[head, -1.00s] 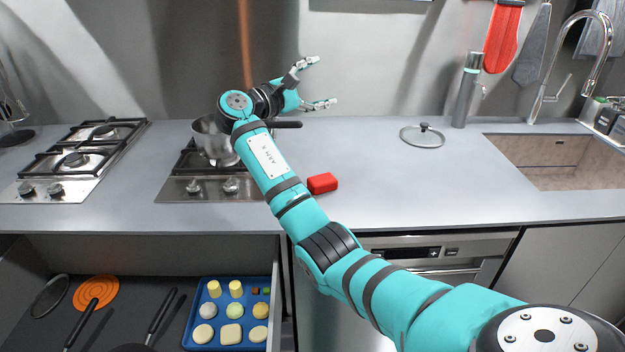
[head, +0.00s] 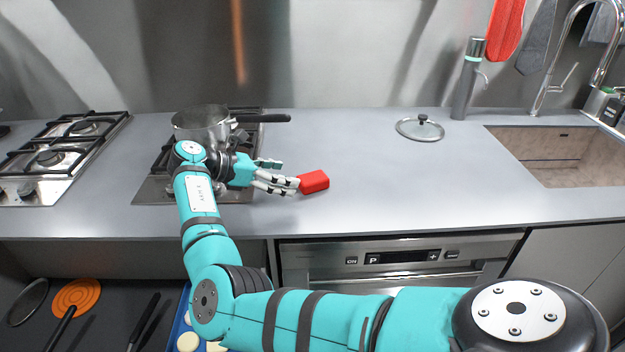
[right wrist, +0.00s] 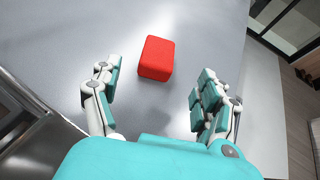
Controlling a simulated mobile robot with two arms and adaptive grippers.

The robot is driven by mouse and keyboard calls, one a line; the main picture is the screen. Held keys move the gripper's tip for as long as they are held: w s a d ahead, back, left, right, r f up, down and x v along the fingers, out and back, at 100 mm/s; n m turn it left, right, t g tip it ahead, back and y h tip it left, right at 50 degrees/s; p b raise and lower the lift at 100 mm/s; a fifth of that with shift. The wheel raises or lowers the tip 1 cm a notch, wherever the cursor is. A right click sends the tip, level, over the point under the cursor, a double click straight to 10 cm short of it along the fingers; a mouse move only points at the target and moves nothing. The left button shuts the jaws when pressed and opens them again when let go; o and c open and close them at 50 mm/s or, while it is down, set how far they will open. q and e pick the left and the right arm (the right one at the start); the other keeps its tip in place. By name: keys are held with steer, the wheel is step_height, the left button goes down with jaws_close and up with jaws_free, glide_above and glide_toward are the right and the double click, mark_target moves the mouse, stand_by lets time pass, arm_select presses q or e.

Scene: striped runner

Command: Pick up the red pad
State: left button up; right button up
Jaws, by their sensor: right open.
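The red pad (head: 314,181) is a small block with rounded edges lying on the grey countertop, to the right of the stove. It also shows in the right wrist view (right wrist: 157,57), just ahead of the fingers. My right gripper (head: 284,174) is open and low over the counter, its fingers pointing right toward the pad. In the right wrist view my right gripper (right wrist: 152,88) has its fingers spread apart, with the pad beyond the gap between the fingertips. Nothing is between the fingers. My left gripper is not in view.
A steel pot (head: 203,128) stands on the stove behind my right arm, its handle pointing right. A glass lid (head: 420,128) lies farther right, near a bottle (head: 467,80) and the sink (head: 560,158). The counter right of the pad is clear.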

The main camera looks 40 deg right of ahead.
mark_target(311, 177)
steer(key=p+x, duration=0.1)
steer(key=x, duration=0.7)
steer(key=shift+d+r, duration=0.1)
steer(key=shift+d, duration=0.1)
steer(key=shift+w, duration=0.1)
steer(key=c, duration=1.1)
steer(key=shift+r, duration=0.1)
steer(key=shift+c, duration=0.2)
